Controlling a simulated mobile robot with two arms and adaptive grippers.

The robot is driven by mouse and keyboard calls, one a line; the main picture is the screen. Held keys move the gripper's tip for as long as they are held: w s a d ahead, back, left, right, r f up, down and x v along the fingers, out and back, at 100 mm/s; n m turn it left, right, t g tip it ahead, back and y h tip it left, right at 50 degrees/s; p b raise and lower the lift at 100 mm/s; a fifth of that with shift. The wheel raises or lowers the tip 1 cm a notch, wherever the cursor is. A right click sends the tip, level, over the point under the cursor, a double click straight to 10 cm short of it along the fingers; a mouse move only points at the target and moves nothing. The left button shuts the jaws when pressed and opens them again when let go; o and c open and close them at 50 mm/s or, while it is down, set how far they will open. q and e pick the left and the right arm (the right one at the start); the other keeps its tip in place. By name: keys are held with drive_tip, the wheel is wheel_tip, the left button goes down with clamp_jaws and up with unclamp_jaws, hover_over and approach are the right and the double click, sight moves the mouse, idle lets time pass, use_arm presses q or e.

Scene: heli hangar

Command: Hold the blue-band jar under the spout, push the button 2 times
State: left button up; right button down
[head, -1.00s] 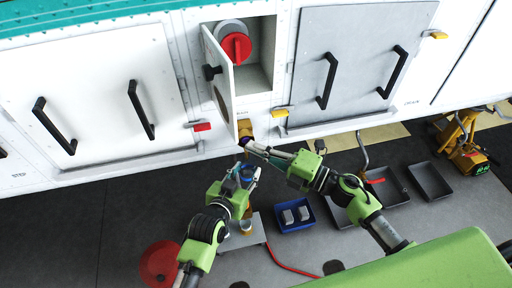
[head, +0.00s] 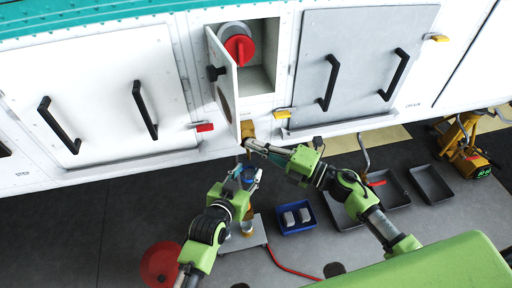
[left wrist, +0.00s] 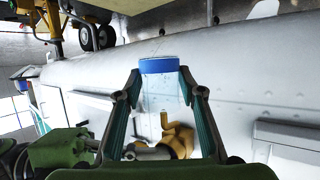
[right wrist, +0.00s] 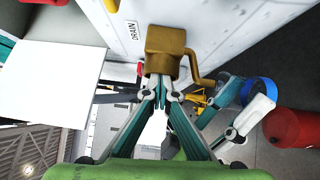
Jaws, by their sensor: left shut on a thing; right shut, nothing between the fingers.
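The clear jar (left wrist: 160,95) with its blue band (left wrist: 160,65) is between the fingers of my left gripper (left wrist: 160,82), which is shut on it. The blue band also shows in the right wrist view (right wrist: 258,92) and, small, in the head view (head: 247,178). The brass-yellow drain block (right wrist: 165,48) with its bent spout (right wrist: 198,72) sticks out of the white hull, above the jar in the head view. My right gripper (right wrist: 161,92) is shut and empty, its tips at or very near the block's face. I cannot tell whether they touch. No button shows clearly; the fingertips may hide it.
An open hatch door (head: 222,85) hangs just above the drain block, with a red knob (head: 240,49) inside the recess. A blue bin (head: 296,217) with grey blocks, dark trays (head: 430,182) and a red round thing (head: 161,262) are on the floor.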

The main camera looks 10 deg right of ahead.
drive_tip(key=v, duration=0.8)
idle(0.4)
drive_tip(key=s+d, duration=0.2)
drive_tip(key=s, duration=0.4)
drive_tip(key=shift+s+f, duration=0.2)
drive_tip(key=shift+s, duration=0.15)
drive_tip(key=shift+w, duration=0.1)
